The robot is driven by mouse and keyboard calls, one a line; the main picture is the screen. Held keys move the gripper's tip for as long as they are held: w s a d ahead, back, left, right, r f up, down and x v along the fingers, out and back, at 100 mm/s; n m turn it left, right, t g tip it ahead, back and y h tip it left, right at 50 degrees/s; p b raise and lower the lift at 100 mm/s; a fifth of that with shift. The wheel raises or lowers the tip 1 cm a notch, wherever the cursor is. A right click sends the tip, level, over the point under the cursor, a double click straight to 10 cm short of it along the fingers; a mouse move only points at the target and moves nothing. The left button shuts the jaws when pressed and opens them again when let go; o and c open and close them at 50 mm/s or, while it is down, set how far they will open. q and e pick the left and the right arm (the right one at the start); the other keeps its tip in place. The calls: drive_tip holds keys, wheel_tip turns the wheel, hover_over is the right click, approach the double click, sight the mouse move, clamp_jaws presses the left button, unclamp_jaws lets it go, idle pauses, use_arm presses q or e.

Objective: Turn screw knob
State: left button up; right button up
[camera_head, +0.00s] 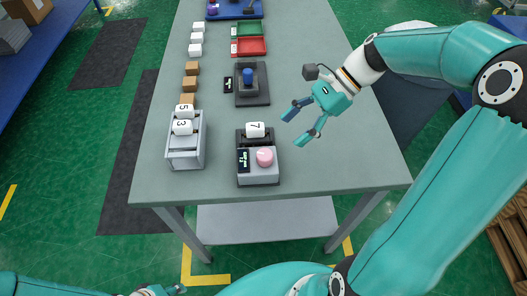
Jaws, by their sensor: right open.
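A pink round knob (264,157) sits on top of a grey box (258,176) near the front edge of the table. The box has a small dark display on its left and a white roller marked 7 (255,130) behind it. A blue knob (248,74) stands on a dark base (252,98) farther back. My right gripper (293,130) is open and empty above the table, to the right of the box and apart from both knobs. Only a small tip of my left gripper (178,289) shows at the bottom edge; its jaws cannot be made out.
On the grey table (330,165), a grey rack (186,158) with white rollers marked 5 and 3 stands at left. Brown blocks (190,84) and white blocks (197,38) line the left side. Green (249,27) and red (250,46) trays lie farther back. The front right is clear.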

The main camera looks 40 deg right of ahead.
sight(266, 154)
drive_tip(key=x, duration=1)
drive_tip(key=shift+a+f, duration=0.1)
drive_tip(key=shift+a, duration=0.05)
drive_tip(key=c, duration=1)
drive_tip(key=shift+c, duration=0.8)
